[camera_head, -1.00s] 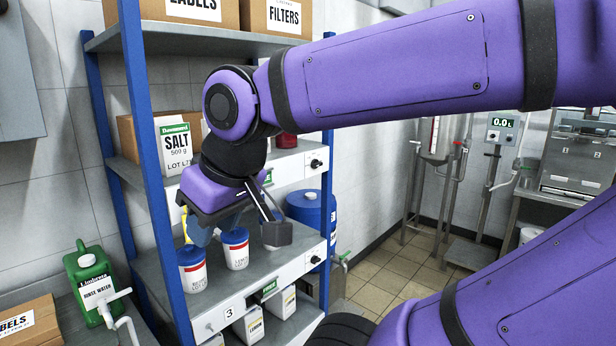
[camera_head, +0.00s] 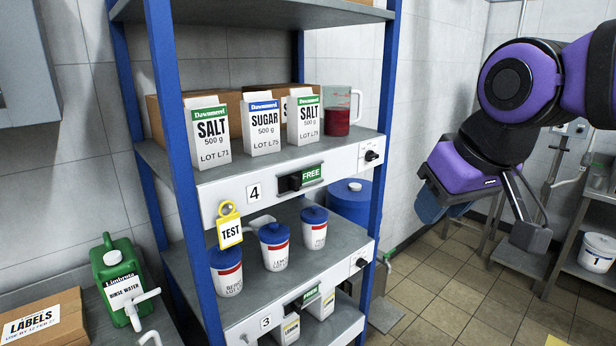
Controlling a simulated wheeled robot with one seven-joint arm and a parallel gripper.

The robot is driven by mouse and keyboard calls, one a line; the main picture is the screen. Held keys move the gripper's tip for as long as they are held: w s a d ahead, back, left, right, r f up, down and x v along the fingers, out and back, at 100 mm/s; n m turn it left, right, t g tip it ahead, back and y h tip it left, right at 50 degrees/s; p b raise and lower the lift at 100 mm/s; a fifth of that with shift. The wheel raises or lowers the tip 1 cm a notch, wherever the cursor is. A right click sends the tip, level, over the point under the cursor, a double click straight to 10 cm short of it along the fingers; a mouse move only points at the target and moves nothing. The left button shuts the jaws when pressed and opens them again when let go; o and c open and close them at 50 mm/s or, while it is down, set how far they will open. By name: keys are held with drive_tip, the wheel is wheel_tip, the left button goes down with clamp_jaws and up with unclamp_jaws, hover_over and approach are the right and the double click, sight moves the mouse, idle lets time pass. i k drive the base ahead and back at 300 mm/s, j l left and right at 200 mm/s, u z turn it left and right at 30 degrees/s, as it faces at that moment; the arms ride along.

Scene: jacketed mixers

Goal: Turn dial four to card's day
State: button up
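The shelf front marked 4 (camera_head: 255,193) carries a small round black dial (camera_head: 371,155) on a white plate at its right end. The dial's markings are too small to read. A black block (camera_head: 290,183) sits on this front beside a green FREE label (camera_head: 312,174). A yellow-framed TEST card (camera_head: 230,229) hangs at its left end. No card naming a day is readable. My gripper (camera_head: 482,221) is at the right, well apart from the shelf. Its fingers look spread, with nothing clearly held between them.
Salt and sugar boxes (camera_head: 262,127) and a jug of red liquid (camera_head: 338,112) stand on shelf four. Several blue-lidded pots (camera_head: 273,247) stand below, above the front marked 3 (camera_head: 266,322). A blue drum (camera_head: 350,203) is behind the rack. Open tiled floor (camera_head: 450,290) lies right.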

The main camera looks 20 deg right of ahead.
sight(371, 156)
drive_tip(key=k+l, duration=0.1)
drive_tip(key=l, duration=0.35)
drive_tip(key=k+l+u, duration=0.1)
drive_tip(key=l, duration=0.4)
drive_tip(key=k+l, duration=0.15)
drive_tip(key=l, duration=0.3)
